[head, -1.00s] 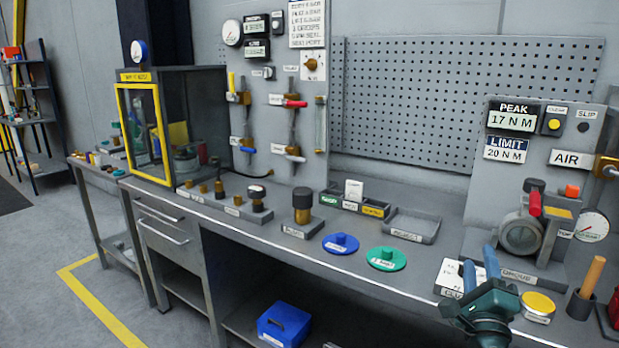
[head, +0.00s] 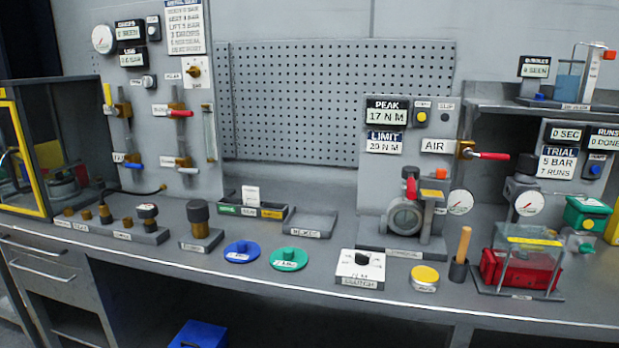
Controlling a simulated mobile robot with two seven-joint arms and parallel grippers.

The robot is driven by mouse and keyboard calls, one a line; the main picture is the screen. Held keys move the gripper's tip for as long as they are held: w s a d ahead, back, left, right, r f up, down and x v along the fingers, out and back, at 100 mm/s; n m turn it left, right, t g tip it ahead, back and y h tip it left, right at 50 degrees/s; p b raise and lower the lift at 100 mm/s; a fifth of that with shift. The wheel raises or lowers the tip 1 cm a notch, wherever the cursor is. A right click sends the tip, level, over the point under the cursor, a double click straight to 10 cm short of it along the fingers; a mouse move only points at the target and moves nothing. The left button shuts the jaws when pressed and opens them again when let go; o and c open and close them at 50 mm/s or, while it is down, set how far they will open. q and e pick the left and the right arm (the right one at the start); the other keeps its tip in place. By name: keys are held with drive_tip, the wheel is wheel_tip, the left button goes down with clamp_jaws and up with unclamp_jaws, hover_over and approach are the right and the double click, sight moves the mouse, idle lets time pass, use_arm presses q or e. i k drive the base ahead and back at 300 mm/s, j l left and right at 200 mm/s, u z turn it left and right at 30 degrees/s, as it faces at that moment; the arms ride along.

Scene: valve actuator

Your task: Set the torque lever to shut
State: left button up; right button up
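The torque station (head: 403,218) stands on the bench right of centre, a grey round valve body on a grey base. A short red-handled lever (head: 411,188) stands roughly upright at the top of the valve body. I take it as the torque lever; its exact setting is too small to read. A panel behind it shows PEAK 17 N M (head: 388,115) and LIMIT 20 N M (head: 384,143). Neither of my grippers is in view.
In front of the station sit a white clutch block (head: 361,266) with a black knob and a yellow-topped tin (head: 425,278). A wooden-handled tool (head: 463,245) stands right of it. A red-handled air valve (head: 490,155) sticks out at right. Green (head: 289,258) and blue (head: 241,251) discs lie left.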

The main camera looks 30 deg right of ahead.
sight(411, 173)
drive_tip(key=k+l+z, duration=0.1)
drive_tip(key=z, duration=1.2)
drive_tip(key=k+l, duration=0.05)
drive_tip(key=k, duration=0.05)
